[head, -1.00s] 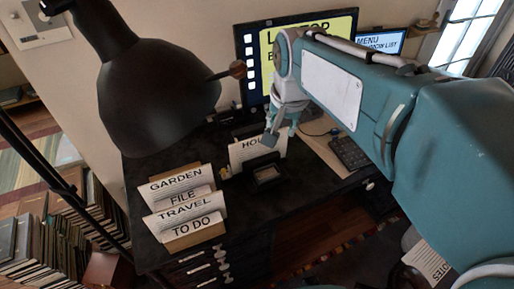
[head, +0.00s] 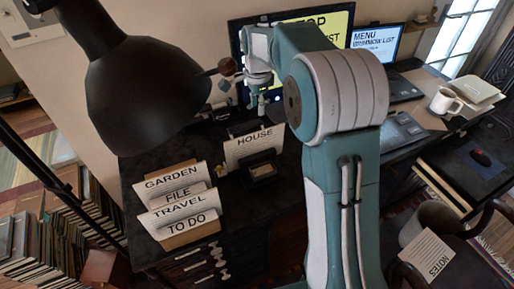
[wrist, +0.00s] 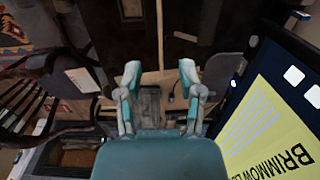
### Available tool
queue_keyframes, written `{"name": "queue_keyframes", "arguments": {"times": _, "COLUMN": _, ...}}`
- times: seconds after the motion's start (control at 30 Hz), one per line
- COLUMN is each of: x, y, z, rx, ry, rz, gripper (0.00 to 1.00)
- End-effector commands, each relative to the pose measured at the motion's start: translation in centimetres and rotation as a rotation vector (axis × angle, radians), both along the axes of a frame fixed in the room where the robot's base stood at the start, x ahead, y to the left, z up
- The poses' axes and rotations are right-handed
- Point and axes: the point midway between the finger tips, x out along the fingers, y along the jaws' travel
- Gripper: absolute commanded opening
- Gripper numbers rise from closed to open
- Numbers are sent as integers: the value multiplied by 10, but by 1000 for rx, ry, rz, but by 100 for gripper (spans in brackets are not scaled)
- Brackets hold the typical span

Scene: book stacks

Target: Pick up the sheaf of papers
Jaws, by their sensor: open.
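Several paper sheets marked GARDEN, FILE, TRAVEL and TO DO (head: 185,207) stand in a holder on the dark desk, left of centre in the head view. A sheet marked HOUSE (head: 252,148) stands in a small dark holder behind them. A paper marked NOTES (head: 428,256) lies at lower right, and a pale stack of papers (head: 476,88) lies beside the mug. I cannot tell which is the sheaf. My gripper (head: 262,100) is above and behind the HOUSE sheet, in front of the monitor. In the wrist view its fingers (wrist: 160,76) are apart and empty.
A black lamp (head: 140,80) hangs over the left of the desk. The monitor (head: 330,25) is close to my gripper, and its yellow screen shows in the wrist view (wrist: 265,130). A laptop (head: 385,50) and a white mug (head: 445,101) stand at the right.

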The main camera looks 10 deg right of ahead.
Motion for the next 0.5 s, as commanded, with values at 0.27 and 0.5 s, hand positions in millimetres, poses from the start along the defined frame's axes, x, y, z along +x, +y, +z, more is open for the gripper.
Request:
{"name": "queue_keyframes", "arguments": {"times": 0.27, "x": 4, "y": 0, "z": -30, "rx": 1, "ry": 11, "rz": -24, "gripper": 49}}
{"name": "queue_keyframes", "arguments": {"times": 0.5, "x": 4, "y": -2, "z": -59, "rx": 2, "ry": 9, "rz": -22, "gripper": 49}}
